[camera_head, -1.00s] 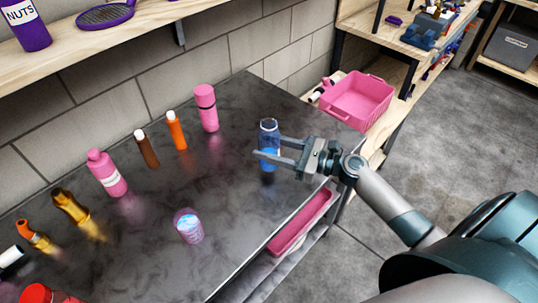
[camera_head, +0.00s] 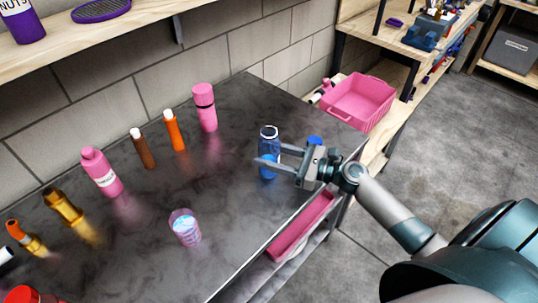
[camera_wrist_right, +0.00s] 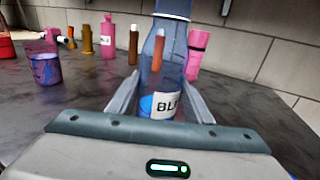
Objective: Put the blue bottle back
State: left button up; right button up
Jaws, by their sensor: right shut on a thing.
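The blue bottle (camera_head: 268,146) is clear and upright at the right part of the dark tabletop (camera_head: 225,215). In the wrist view the bottle (camera_wrist_right: 165,60) stands between the two fingers, with a white label partly reading "BL" low on it. My right gripper (camera_head: 268,160) is shut on its lower part, one finger on each side. I cannot tell whether its base touches the tabletop. My left gripper is not in view.
A pink flask (camera_head: 205,108), orange bottle (camera_head: 174,130), brown bottle (camera_head: 142,148) and pink bottle (camera_head: 101,172) stand along the wall. A patterned cup (camera_head: 185,228) stands nearer. A pink basket (camera_head: 357,101) is at the right. A small blue piece (camera_head: 314,140) shows behind my gripper, unclear what.

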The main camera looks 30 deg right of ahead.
dwell(0.3)
jog(key=o, duration=1.3)
jog(key=shift+f, duration=0.1)
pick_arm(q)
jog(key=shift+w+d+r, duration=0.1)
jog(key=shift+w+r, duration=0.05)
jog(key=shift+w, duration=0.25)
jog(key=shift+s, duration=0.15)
